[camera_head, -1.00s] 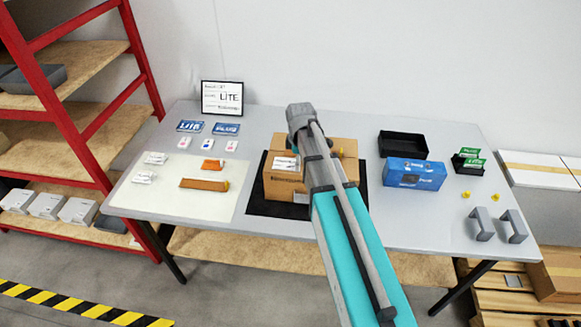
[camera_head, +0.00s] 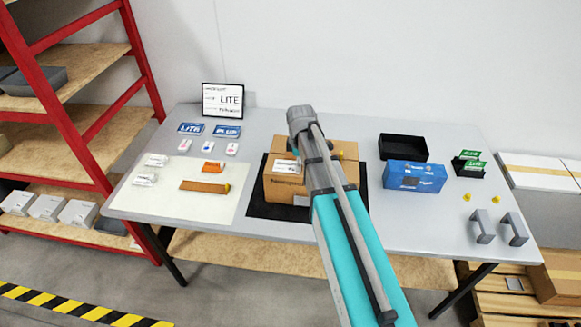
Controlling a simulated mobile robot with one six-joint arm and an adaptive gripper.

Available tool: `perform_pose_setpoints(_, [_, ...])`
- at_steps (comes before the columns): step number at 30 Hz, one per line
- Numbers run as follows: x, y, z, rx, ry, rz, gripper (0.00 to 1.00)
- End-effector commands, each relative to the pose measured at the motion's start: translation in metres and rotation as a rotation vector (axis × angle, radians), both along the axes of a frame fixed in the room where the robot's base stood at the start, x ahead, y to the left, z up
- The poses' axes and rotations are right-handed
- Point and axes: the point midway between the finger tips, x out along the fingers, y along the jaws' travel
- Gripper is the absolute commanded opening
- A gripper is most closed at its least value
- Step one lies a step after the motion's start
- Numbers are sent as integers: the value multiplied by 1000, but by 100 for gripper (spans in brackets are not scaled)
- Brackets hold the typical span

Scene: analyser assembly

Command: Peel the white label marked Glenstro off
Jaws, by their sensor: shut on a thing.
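A brown cardboard box (camera_head: 270,186) stands on a black mat (camera_head: 262,208) at the middle of the table. A white label (camera_head: 285,167) with print too small to read lies at the box's upper front edge, beside my arm. I cannot tell whether it is the one marked Glenstro. My arm reaches up from the bottom and covers the box's right-hand part. My gripper is hidden behind the arm, so its jaws and whatever they hold do not show.
A pale mat (camera_head: 205,210) at left bears white packets (camera_head: 145,180) and an orange-brown tool (camera_head: 205,187). A framed sign (camera_head: 222,99) stands behind. A blue box (camera_head: 414,176), black tray (camera_head: 403,148) and grey brackets (camera_head: 482,226) are at right. Bare table lies between.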

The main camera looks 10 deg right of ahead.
Motion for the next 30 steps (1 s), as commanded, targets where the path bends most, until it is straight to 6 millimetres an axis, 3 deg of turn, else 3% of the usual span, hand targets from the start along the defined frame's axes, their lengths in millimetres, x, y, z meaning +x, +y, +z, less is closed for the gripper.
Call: perform_pose_setpoints(30, [-1,0,9,1,3,0,0])
